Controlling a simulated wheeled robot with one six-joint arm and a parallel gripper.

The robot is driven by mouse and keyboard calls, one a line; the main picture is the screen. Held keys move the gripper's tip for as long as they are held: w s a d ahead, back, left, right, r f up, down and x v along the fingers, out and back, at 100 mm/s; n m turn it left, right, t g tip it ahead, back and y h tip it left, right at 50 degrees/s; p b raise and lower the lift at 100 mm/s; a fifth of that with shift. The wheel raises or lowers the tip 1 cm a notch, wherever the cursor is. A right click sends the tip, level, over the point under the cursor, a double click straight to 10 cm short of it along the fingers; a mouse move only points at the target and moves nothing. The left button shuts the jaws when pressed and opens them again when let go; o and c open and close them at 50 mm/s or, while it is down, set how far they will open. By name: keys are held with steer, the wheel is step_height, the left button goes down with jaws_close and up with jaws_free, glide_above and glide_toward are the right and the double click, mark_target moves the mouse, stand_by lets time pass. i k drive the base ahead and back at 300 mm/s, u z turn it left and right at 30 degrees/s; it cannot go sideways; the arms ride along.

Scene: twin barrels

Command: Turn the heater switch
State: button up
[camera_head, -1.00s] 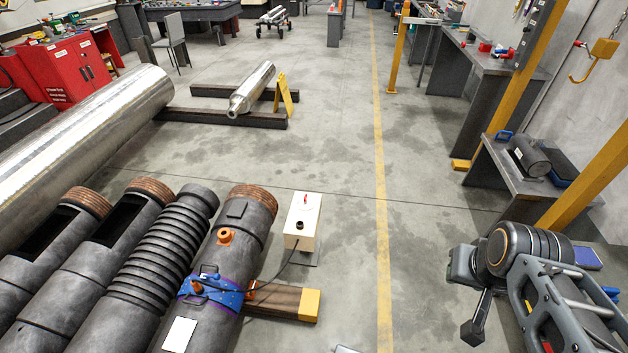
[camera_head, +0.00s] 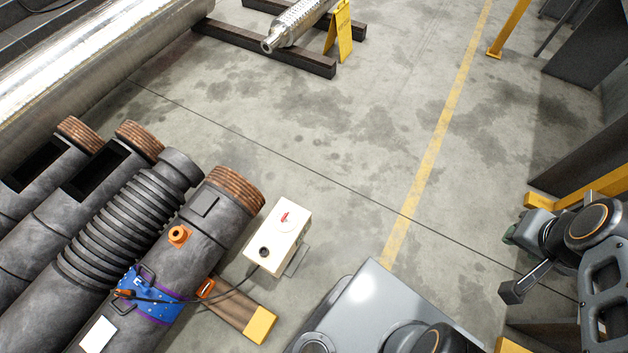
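A cream control box (camera_head: 264,230) stands on the floor right of the dark pipes, with a small red switch (camera_head: 284,216) on its top face and a round black knob or socket below it. A dark cable runs from the box to a blue heater band (camera_head: 148,299) wrapped around the nearest pipe. My arm is at the right edge, well apart from the box. A dark block at the end of a thin link, probably my gripper (camera_head: 512,291), touches nothing; its fingers cannot be made out.
Several dark pipes (camera_head: 128,222) with threaded ends lie at the left. A wooden beam with a yellow end (camera_head: 260,325) sticks out just below the box. A yellow sign (camera_head: 339,32) stands at the back. Bare floor (camera_head: 375,150) lies beyond and right of the box.

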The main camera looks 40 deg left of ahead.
mark_target(284, 218)
steer(key=i, duration=0.65)
steer(key=u, duration=3.55)
steer(key=i, duration=0.45)
steer(key=u, duration=0.05)
